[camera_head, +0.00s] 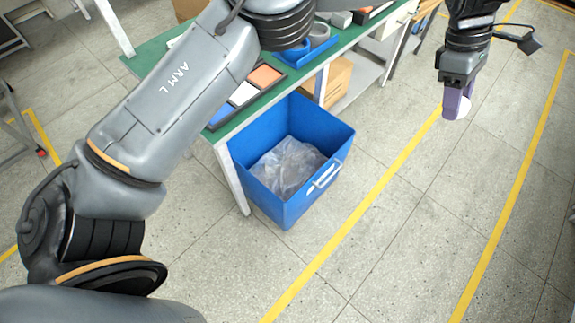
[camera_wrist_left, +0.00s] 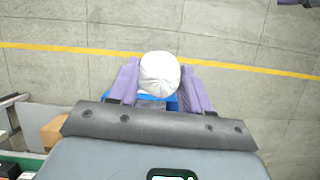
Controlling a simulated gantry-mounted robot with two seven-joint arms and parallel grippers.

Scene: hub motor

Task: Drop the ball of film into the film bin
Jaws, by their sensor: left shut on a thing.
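The ball of film is a white crumpled ball (camera_wrist_left: 160,73), held between the two purple fingers of my left gripper (camera_wrist_left: 160,88) in the left wrist view. In the head view my left gripper (camera_head: 457,103) is at upper right, pointing down, with the white ball (camera_head: 464,107) partly hidden by a finger. The film bin (camera_head: 317,207) is an open blue crate on the floor, with clear crumpled film inside. The gripper appears right of the bin in the head view. In the wrist view, a strip of blue (camera_wrist_left: 172,103) shows behind the ball.
A green-topped workbench (camera_head: 225,128) with blue and grey trays stands behind and left of the bin. A cardboard box (camera_head: 338,80) sits under it. Yellow lines (camera_head: 352,218) mark the grey floor. The floor right of the bin is clear.

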